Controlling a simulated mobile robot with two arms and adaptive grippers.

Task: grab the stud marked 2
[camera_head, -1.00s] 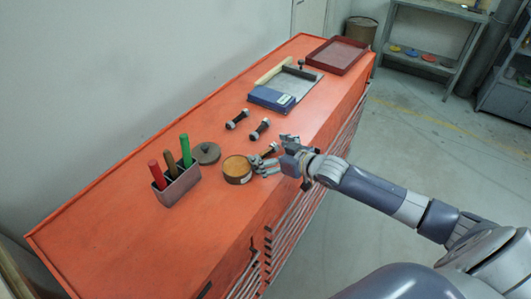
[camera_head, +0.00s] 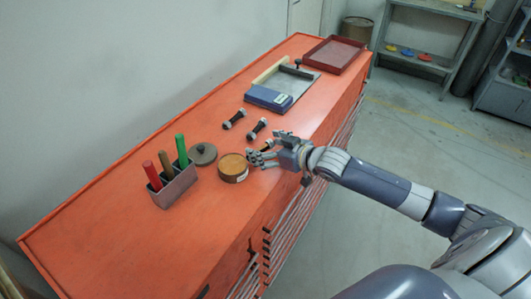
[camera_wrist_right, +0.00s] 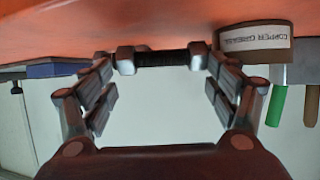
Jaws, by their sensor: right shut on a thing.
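My right gripper (camera_head: 263,153) is at the near side of the orange bench top, just right of the round tin. In the right wrist view its fingers (camera_wrist_right: 163,72) are shut on a dark stud (camera_wrist_right: 165,59) with grey nuts at both ends, lying crosswise between the fingertips. In the head view this stud is mostly hidden by the fingers. Two similar studs lie apart behind the gripper: one stud (camera_head: 234,119) farther left and one stud (camera_head: 257,128) nearer. I cannot read a number on any stud. My left gripper is not in view.
The copper grease tin (camera_head: 233,168) stands close to the fingers. A grey disc (camera_head: 203,154) and a holder (camera_head: 176,187) with red, brown and green sticks are left. A blue box (camera_head: 269,98) on a grey plate and a dark red tray (camera_head: 333,54) are farther back.

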